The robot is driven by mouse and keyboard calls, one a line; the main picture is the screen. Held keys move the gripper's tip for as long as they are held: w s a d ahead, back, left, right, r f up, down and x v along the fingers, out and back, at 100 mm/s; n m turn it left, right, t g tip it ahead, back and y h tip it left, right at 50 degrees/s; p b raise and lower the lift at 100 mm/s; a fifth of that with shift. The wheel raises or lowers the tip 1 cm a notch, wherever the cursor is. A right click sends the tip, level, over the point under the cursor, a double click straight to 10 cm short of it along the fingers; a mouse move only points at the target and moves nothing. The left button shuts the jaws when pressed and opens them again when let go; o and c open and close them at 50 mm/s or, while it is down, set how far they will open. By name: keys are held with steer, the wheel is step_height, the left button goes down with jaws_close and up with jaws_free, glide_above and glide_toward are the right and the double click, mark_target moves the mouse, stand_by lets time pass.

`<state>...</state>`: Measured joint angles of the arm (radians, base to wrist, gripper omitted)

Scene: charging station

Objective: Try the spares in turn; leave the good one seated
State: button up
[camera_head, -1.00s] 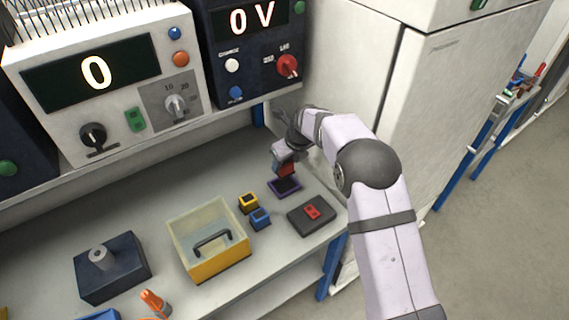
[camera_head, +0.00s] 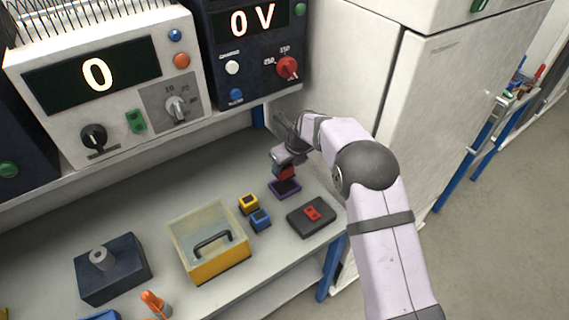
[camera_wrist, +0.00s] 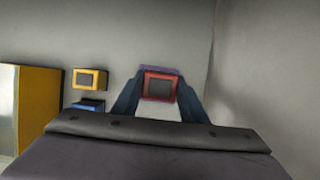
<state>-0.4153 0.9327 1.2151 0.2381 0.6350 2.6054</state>
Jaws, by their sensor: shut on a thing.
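My gripper (camera_head: 284,168) is shut on a red block (camera_wrist: 159,87), which has a dark grey square on its face. In the head view the block is just above or at a dark pad with a purple rim (camera_head: 285,187); I cannot tell whether they touch. Part of the purple rim (camera_wrist: 160,70) shows behind the block in the wrist view. A yellow block (camera_head: 249,203) and a blue block (camera_head: 260,218) stand close together on the bench to the left. They also show in the wrist view, yellow (camera_wrist: 89,79) above blue (camera_wrist: 88,106).
A dark box with a red switch (camera_head: 312,214) lies in front of the pad. A yellow bin with a handle (camera_head: 218,268) and a dark block with a grey post (camera_head: 112,270) stand left. Instruments reading 0 (camera_head: 97,74) and 0 V (camera_head: 252,18) sit on the shelf above.

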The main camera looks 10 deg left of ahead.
mark_target(288, 171)
steer(key=shift+f+b, duration=1.05)
steer(key=shift+f, duration=1.8)
steer(key=o, duration=1.2)
steer(key=shift+r, duration=0.1)
steer(key=shift+b+v, duration=0.95)
steer(key=shift+v, duration=2.65)
